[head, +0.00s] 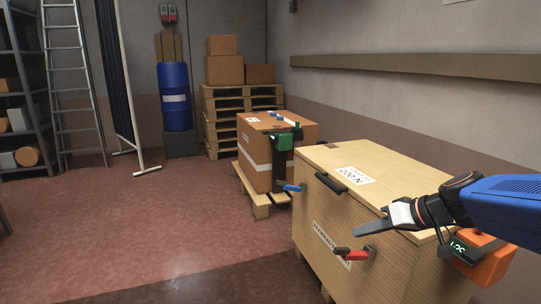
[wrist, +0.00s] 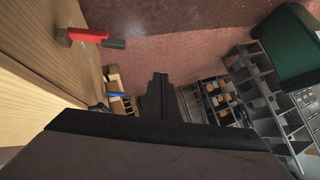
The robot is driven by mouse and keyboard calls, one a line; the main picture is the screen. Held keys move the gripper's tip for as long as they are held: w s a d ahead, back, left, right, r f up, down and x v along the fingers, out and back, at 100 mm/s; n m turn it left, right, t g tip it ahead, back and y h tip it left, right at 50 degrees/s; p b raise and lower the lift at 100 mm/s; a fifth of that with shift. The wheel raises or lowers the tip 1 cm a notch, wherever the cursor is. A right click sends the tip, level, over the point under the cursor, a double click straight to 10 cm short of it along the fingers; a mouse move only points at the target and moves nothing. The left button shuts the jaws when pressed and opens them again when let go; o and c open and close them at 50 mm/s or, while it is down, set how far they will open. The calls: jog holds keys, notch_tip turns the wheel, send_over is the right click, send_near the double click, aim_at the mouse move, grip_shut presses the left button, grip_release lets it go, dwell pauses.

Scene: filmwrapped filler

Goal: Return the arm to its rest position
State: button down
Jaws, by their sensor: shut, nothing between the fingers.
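My gripper (head: 358,228) is in front of the near edge of a wooden crate (head: 320,212) in the head view. Its fingers are together with nothing between them. My blue arm reaches in from the right, above and in front of the crate. In the wrist view the closed fingers (wrist: 158,82) point away over the floor, and the crate (wrist: 40,55) fills the left side. A red-handled latch (head: 352,254) is on the crate's front, below the gripper; it also shows in the wrist view (wrist: 88,35). A blue-handled latch (head: 293,187) is at the crate's far left edge.
An orange device (head: 482,258) is beside the crate's right side. A cardboard box (head: 258,160) on a pallet stands behind the crate. Stacked pallets (head: 222,120), a blue drum (head: 174,95), a ladder (head: 70,75) and shelving (head: 15,100) line the back.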

jog(key=s+d+f+m+g+h, duration=0.1)
jog(key=s+d+f+h, duration=0.1)
jog(key=s, duration=0.7)
jog(key=s+d+f+m+h, duration=0.2)
jog(key=s+f+h, duration=0.2)
jog(key=s, duration=0.6)
jog(key=shift+s+d+g+h, duration=0.25)
jog(key=shift+g+h, duration=0.15)
jog(key=shift+h, duration=0.2)
